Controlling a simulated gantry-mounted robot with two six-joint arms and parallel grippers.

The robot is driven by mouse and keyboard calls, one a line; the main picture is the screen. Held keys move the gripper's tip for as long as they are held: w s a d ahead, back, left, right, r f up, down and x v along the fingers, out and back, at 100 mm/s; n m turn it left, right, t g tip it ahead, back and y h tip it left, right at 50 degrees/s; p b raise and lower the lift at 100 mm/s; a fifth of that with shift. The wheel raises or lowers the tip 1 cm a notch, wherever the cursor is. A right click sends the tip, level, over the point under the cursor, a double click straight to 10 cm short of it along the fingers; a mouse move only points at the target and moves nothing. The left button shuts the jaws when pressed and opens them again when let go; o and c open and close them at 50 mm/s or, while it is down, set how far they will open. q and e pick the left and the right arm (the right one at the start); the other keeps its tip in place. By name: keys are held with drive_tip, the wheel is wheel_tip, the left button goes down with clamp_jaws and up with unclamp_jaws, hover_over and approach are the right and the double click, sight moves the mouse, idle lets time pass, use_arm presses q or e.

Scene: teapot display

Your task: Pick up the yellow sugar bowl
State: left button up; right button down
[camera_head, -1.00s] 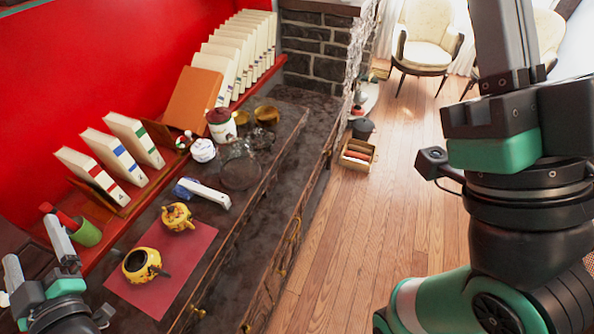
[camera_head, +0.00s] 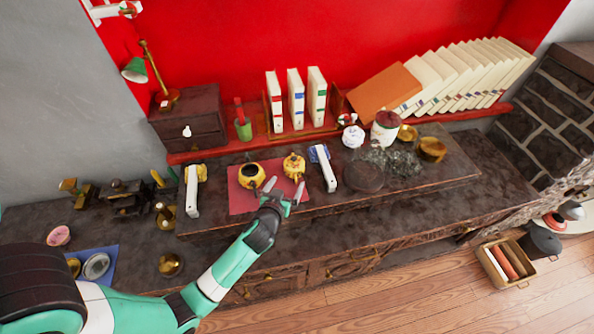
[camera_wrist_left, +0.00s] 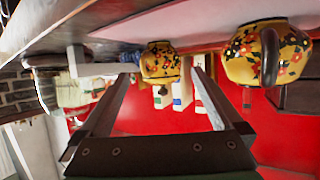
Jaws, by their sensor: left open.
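The yellow sugar bowl (camera_head: 294,165), small, lidded and flower-patterned, stands on the right part of a red mat (camera_head: 240,203). A larger yellow pot (camera_head: 251,176) with a dark open top stands to its left. My left gripper (camera_head: 286,187) is open and empty, just in front of the sugar bowl. The left wrist view is upside down. In it the sugar bowl (camera_wrist_left: 160,60) shows beyond and between the open fingertips (camera_wrist_left: 162,75), apparently apart from them. The larger pot (camera_wrist_left: 268,52), with a dark handle, is at right. My right gripper is out of view.
A white-and-blue holder (camera_head: 328,170) stands close right of the sugar bowl, with a dark plate (camera_head: 363,176) beyond it. Another white holder (camera_head: 192,190) is left of the mat. Books (camera_head: 295,100) line the red shelf behind.

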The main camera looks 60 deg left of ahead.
sight(292, 175)
use_arm(q)
drive_tip(key=x, duration=0.4)
drive_tip(key=shift+w+a+b, duration=0.15)
drive_tip(key=shift+b, duration=0.2)
drive_tip(key=x, duration=0.1)
drive_tip(key=b+x, duration=0.1)
drive_tip(key=x, duration=0.1)
drive_tip(key=r+x, duration=0.1)
drive_tip(key=x, duration=0.1)
drive_tip(key=shift+w+a+f, duration=0.1)
drive_tip(key=shift+w+a, duration=0.1)
drive_tip(key=c, duration=1.2)
